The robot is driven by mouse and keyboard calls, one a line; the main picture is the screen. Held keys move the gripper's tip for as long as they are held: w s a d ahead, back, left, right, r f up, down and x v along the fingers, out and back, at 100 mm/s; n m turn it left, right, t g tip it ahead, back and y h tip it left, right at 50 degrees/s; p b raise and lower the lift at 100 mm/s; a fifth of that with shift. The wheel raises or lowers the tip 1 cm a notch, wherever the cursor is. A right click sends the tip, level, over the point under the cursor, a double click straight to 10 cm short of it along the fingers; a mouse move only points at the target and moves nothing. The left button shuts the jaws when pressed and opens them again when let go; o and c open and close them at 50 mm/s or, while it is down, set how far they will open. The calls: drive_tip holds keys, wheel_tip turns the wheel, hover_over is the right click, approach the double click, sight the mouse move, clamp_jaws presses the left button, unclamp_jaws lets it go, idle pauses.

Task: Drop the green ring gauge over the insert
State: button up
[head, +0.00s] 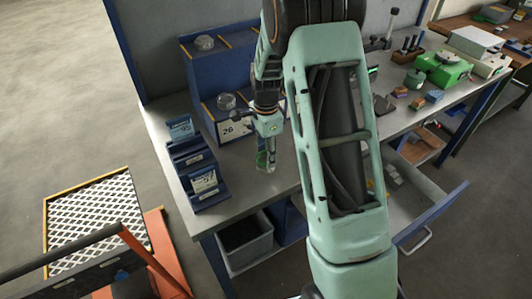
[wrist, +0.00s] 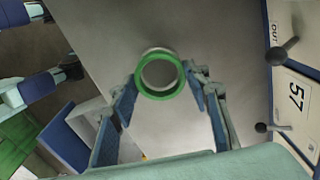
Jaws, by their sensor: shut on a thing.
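The green ring gauge (wrist: 160,95) sits between the two fingertips of my gripper (wrist: 161,82) in the wrist view, with its open bore facing the camera. My gripper is shut on it from both sides. A pale grey rim shows at the ring's far edge; I cannot tell whether it is part of the ring or something beneath. In the head view my gripper (head: 266,161) points down above the front left part of the grey bench, and the ring is only a small green patch there. I cannot make out the insert in either view.
Blue card holders (head: 204,187) stand on the bench left of my gripper. A blue cabinet (head: 205,68) with knobs stands behind. A drawer (head: 435,212) is open at the right, and a grey bin (head: 247,244) sits below. Green fixtures (head: 440,70) stand far right.

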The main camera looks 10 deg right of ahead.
drive_tip(key=shift+f+b, duration=0.55)
drive_tip(key=shift+f, duration=0.1)
idle(0.5)
drive_tip(key=o, duration=1)
drive_tip(key=shift+c, duration=0.2)
wheel_tip(320, 180, up, 11)
drive_tip(key=p, duration=0.6)
